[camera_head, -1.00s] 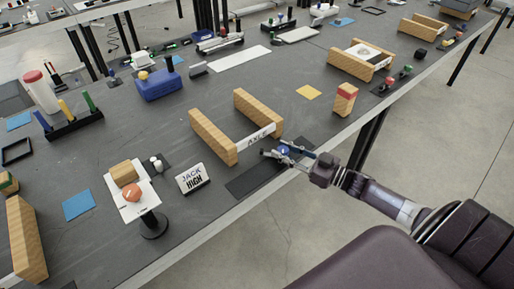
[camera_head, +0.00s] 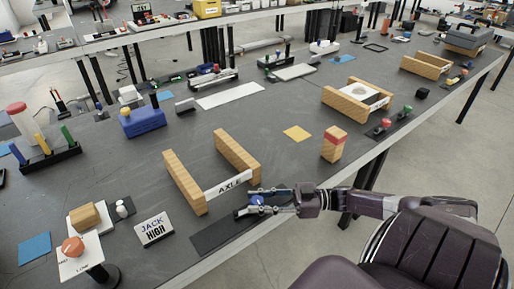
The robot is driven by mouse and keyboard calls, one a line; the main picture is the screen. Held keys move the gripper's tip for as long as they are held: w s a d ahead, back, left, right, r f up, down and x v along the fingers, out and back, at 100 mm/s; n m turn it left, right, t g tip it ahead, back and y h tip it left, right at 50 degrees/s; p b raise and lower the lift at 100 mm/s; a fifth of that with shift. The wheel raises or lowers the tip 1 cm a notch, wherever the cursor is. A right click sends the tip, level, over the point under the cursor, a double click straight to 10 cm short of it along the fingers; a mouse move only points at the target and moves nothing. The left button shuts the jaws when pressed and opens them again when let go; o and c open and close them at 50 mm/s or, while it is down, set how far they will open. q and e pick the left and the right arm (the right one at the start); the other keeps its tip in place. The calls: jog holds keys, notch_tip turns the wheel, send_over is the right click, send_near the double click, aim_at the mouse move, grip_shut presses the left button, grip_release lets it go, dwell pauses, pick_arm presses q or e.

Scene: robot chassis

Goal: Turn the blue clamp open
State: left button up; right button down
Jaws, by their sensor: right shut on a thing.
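The blue clamp (camera_head: 257,199) is a small rounded blue piece at the right end of a dark flat plate (camera_head: 215,236), near the table's front edge. My right gripper (camera_head: 257,201) is at the clamp, with its two fingers on either side of the blue piece and shut on it. The fingers partly cover the clamp, so its exact turn angle cannot be told. My left gripper is not in view.
A wooden stand labelled AXLE (camera_head: 232,183) is just behind the clamp. A JACK HIGH sign (camera_head: 154,229) stands to the left. A wooden block with a red top (camera_head: 334,144) stands behind my right arm.

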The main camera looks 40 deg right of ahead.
jog(key=shift+f, duration=0.1)
dwell(0.3)
jog(key=c, duration=1.5)
grip_release()
jog(key=shift+o, duration=0.2)
jog(key=v, duration=1.2)
jog(key=shift+d, duration=0.1)
